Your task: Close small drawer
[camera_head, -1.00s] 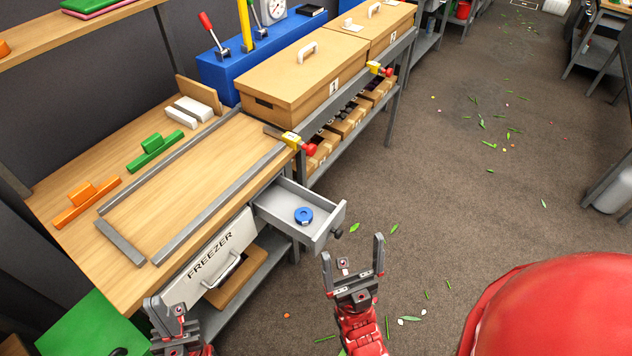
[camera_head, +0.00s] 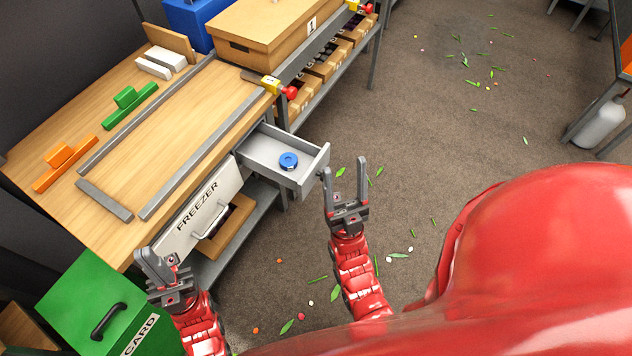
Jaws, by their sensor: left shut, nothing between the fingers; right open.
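The small grey drawer (camera_head: 262,152) is pulled out from under the right end of the wooden workbench. A blue round disc (camera_head: 288,161) lies inside it. My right gripper (camera_head: 344,170) is open and empty, just right of the drawer's front panel. Its left finger overlaps the drawer's front corner in the picture; I cannot tell whether they touch. The drawer's knob is hidden or hard to make out there. My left gripper (camera_head: 151,256) is shut and empty, left of the white freezer drawer front, near the bench's front edge.
The freezer front (camera_head: 198,208) with its handle is left of the small drawer. A green box (camera_head: 95,305) stands at lower left. A shelf with cardboard boxes (camera_head: 268,32) runs behind. The floor at right is open, scattered with leaves and petals.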

